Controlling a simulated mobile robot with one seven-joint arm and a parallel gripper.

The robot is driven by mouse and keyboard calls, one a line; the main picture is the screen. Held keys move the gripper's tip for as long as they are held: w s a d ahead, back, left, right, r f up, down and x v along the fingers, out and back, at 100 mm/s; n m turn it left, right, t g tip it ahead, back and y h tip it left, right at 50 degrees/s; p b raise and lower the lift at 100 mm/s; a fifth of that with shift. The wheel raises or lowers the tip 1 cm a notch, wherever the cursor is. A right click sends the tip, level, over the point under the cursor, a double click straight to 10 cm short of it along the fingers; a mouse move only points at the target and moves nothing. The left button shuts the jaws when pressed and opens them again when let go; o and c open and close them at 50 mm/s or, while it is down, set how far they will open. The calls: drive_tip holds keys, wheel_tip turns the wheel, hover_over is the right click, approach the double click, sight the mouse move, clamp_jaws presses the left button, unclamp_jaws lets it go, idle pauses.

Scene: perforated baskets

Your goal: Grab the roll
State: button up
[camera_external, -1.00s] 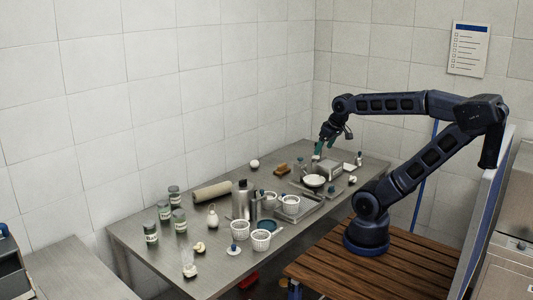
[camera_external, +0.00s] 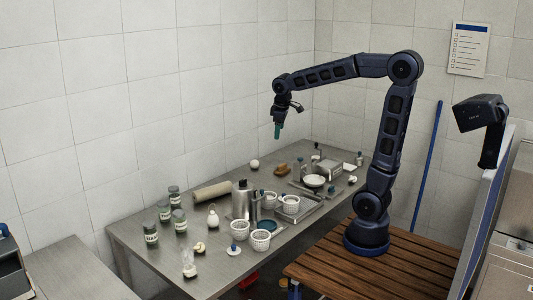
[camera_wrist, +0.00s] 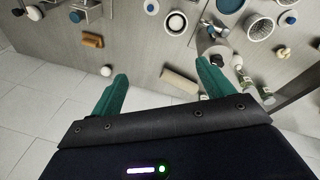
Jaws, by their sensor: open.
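The roll (camera_external: 212,192) is a beige cylinder lying on the metal table near its back edge, left of the steel bottle. It also shows in the wrist view (camera_wrist: 179,81), between my two green fingers and beyond their tips. My gripper (camera_external: 278,131) hangs above the table's back side, fingers pointing down, to the right of the roll and well above it. In the wrist view the fingers of my gripper (camera_wrist: 161,78) are spread wide with nothing between them.
A steel bottle (camera_external: 241,200) and a white bottle (camera_external: 213,217) stand close to the roll. Several labelled jars (camera_external: 151,234) stand to its left. Perforated baskets (camera_external: 261,240) are at the front. A brown block (camera_external: 282,169) lies to the right. The tiled wall (camera_external: 150,100) runs behind the table.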

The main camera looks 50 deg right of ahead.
drive_tip(key=w+a+f+n+g, duration=0.1)
drive_tip(key=w+a+f+n, duration=0.15)
drive_tip(key=w, duration=0.75)
drive_tip(key=n+g+h, duration=0.2)
drive_tip(key=n+h, duration=0.1)
drive_tip(key=n, duration=0.4)
hover_over(211, 187)
drive_tip(key=w+a, duration=0.1)
drive_tip(key=a, duration=0.3)
wheel_tip(211, 187, down, 24)
drive_tip(key=shift+d+f, duration=0.15)
drive_tip(key=shift+f, duration=0.05)
drive_tip(key=shift+f+n, duration=0.25)
drive_tip(key=shift+f, duration=0.15)
drive_tip(key=x, duration=0.5)
drive_tip(key=shift+d+r, duration=0.1)
drive_tip(key=shift+d+x, duration=0.15)
drive_tip(key=shift+x, duration=1.2)
drive_tip(key=shift+d+x, duration=0.2)
drive_tip(key=shift+x, duration=1.15)
drive_tip(key=shift+s+r, duration=0.2)
drive_tip(key=c, duration=1.2)
